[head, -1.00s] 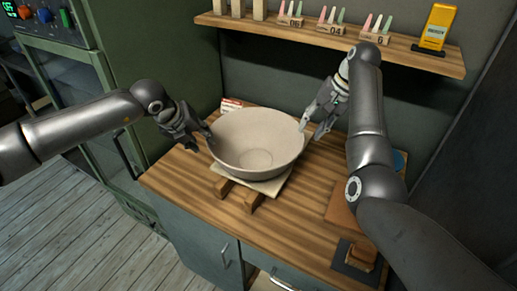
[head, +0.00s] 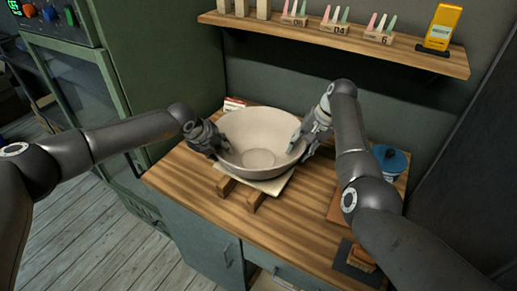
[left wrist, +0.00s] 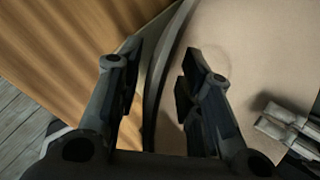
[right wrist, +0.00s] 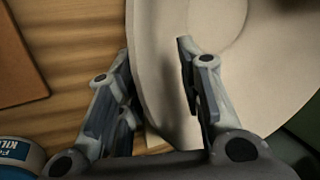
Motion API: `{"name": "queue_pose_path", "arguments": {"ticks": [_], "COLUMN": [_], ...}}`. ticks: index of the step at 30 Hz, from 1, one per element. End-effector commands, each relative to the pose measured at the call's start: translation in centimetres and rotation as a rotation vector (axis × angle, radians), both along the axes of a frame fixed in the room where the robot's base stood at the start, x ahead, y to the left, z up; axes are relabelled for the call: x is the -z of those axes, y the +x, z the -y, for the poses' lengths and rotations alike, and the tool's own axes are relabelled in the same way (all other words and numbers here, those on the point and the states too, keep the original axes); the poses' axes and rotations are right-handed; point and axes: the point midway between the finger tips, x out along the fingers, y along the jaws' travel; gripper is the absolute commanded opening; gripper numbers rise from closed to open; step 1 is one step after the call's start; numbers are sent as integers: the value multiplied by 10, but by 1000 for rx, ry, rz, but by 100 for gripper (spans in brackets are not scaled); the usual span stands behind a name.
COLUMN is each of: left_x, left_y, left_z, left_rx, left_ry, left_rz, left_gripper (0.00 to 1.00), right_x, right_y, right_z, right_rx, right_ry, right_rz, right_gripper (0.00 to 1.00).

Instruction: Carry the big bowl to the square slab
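The big bowl (head: 258,135), pale and wide, stands upright and empty on a pale flat slab (head: 275,186) laid across two wooden strips. My left gripper (head: 219,146) is at the bowl's left rim. In the left wrist view its open fingers (left wrist: 162,65) stand either side of the bowl wall (left wrist: 250,50), with gaps visible. My right gripper (head: 302,137) is at the right rim. In the right wrist view its open fingers (right wrist: 155,60) also straddle the bowl wall (right wrist: 165,25). I cannot tell which piece the task calls the square slab.
A brown board (head: 338,207) and a dark pad (head: 348,268) with a wooden piece lie on the right. A shelf (head: 400,45) with small items hangs above. The wooden bench (head: 185,170) is clear at front left.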

Motion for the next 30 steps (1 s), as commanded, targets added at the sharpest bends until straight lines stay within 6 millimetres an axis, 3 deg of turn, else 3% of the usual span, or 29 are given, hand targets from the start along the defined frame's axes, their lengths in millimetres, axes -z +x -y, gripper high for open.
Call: {"name": "queue_pose_path", "arguments": {"ticks": [11, 19, 30], "left_x": [4, 4, 4], "left_y": [2, 2, 2], "left_z": [1, 1, 0], "left_rx": [0, 0, -2], "left_ry": [0, 0, 0], "left_rz": [0, 0, 0], "left_gripper": [34, 1, 0], "right_x": [4, 4, 4], "right_y": [0, 0, 0], "right_z": [-2, -2, -1], "right_rx": [-1, -1, 1], "right_ry": [0, 0, -1], "right_rz": [0, 0, -1], "right_gripper": [34, 1, 0]}}
